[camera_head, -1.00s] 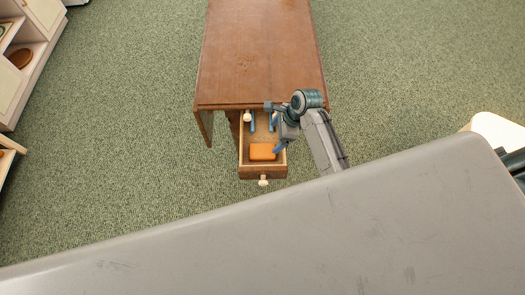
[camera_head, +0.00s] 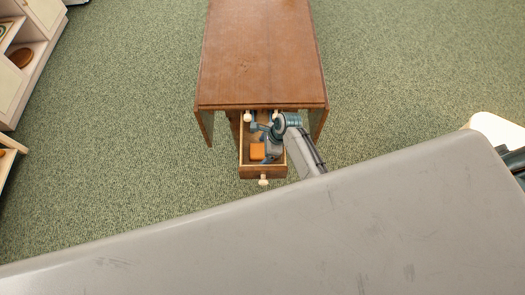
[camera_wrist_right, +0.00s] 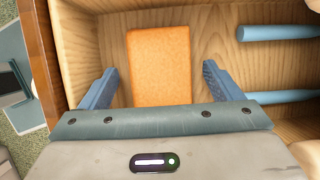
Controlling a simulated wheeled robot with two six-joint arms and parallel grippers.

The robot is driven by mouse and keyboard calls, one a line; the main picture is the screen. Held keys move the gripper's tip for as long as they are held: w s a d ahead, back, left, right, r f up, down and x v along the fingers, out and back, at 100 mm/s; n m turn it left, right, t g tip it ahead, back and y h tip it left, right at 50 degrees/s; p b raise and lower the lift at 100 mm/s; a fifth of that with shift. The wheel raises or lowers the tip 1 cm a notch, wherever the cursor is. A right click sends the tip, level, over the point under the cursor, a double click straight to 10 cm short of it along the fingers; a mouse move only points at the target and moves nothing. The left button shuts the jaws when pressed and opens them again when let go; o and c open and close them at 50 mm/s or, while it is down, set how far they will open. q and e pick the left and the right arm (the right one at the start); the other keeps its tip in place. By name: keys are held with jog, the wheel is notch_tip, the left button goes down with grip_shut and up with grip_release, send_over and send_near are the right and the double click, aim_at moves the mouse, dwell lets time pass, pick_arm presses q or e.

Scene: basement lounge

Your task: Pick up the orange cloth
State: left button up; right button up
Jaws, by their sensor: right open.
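The orange cloth (camera_head: 258,151) is a folded rectangular block lying in the open wooden drawer (camera_head: 246,172) of the brown table. In the right wrist view the cloth (camera_wrist_right: 159,66) lies flat on the drawer floor, ahead of my right gripper (camera_wrist_right: 158,88). That gripper is open, with one blue finger on each side of the cloth's near end and a gap on both sides. In the head view my right gripper (camera_head: 265,143) reaches down into the drawer beside the cloth. My left gripper is not in view.
Blue rods (camera_wrist_right: 278,32) lie in the drawer to the right of the cloth. The drawer walls stand close around the gripper. The brown tabletop (camera_head: 262,60) is bare and overhangs behind the drawer. A pale shelf unit (camera_head: 30,60) stands at the far left.

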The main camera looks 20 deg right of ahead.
jog(key=shift+f, duration=0.25)
dwell(0.5)
jog(key=shift+c, duration=0.4)
jog(key=c, duration=1)
